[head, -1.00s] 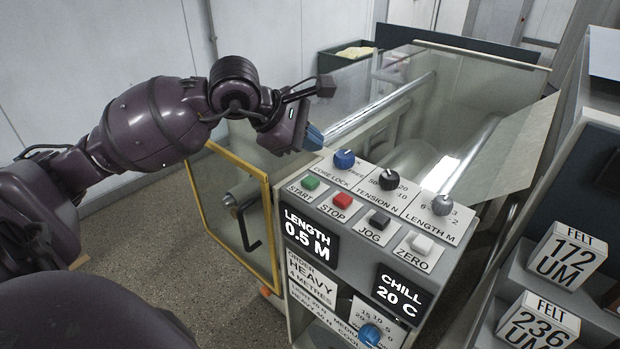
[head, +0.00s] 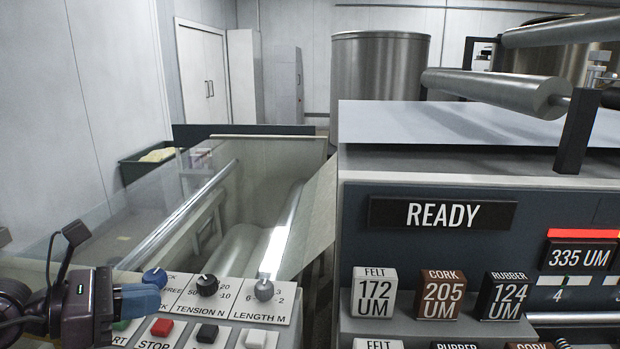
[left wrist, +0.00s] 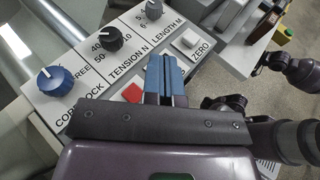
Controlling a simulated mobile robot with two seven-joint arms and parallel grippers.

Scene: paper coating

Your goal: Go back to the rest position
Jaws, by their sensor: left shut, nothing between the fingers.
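My left gripper (head: 138,300) is at the lower left of the head view, beside the core lock knob (head: 155,277) and over the left end of the control panel (head: 262,339). Its blue fingertips are shut with nothing between them. In the left wrist view the gripper (left wrist: 164,75) appears in front of the panel, near the red stop button (left wrist: 132,93). Whether it touches the panel cannot be told. My right gripper is not seen in the head view; part of a dark arm shows at the right of the left wrist view.
At right, a shelf holds blocks marked felt (head: 375,293), cork (head: 442,296) and rubber (head: 505,297). A sign reads READY (head: 442,213). A metal roller (head: 497,92) juts out above.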

